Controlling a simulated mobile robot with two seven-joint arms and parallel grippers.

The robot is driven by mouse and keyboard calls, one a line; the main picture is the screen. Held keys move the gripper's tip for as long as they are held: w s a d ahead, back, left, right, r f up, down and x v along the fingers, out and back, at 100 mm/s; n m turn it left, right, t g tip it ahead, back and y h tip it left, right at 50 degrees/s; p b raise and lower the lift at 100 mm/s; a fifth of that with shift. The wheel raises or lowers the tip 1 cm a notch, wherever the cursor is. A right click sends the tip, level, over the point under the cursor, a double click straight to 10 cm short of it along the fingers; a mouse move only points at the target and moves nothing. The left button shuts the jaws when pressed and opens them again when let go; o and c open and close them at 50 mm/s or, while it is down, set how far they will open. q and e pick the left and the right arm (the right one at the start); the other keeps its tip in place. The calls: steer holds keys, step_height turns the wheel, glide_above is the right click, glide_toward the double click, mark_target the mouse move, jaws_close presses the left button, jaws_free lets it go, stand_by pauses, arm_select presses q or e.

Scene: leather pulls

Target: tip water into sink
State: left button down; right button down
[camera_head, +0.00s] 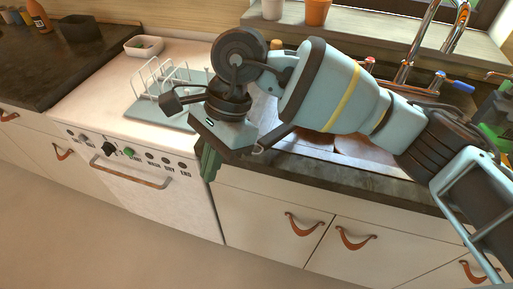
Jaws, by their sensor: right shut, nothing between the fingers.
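My right gripper (209,165) hangs in front of the counter edge, above the gap between the white appliance and the cabinets. Its greenish fingers point down, shut and empty. My right arm crosses the counter from the right and hides much of the sink (365,149), whose brownish basin shows in part below the arm. A chrome tap (416,45) with a red and a blue handle stands behind it. No vessel of water can be made out. My left gripper is out of view.
A white dish rack (160,80) stands on a pale blue mat on the white appliance (130,180). A white bowl (143,47) sits behind it. Pots (317,12) stand on the windowsill. Green bottles (495,110) crowd the right edge. The floor in front is clear.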

mark_target(265, 142)
steer(key=w+d+r+t+h, duration=0.3)
steer(key=w+d+r+h, duration=0.1)
steer(key=w+d, duration=0.15)
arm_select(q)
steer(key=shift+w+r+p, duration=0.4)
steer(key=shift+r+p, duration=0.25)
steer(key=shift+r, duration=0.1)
arm_select(e)
step_height(265, 142, down, 10)
steer(key=w+d, duration=0.2)
steer(key=w, duration=0.1)
steer(key=shift+d+n, duration=0.25)
steer(key=shift+n, duration=0.05)
steer(key=shift+w+d+f+b, duration=0.2)
steer(key=shift+w+d+b, duration=0.15)
steer(key=shift+w+d, duration=0.45)
steer(key=shift+w+d+r, duration=0.1)
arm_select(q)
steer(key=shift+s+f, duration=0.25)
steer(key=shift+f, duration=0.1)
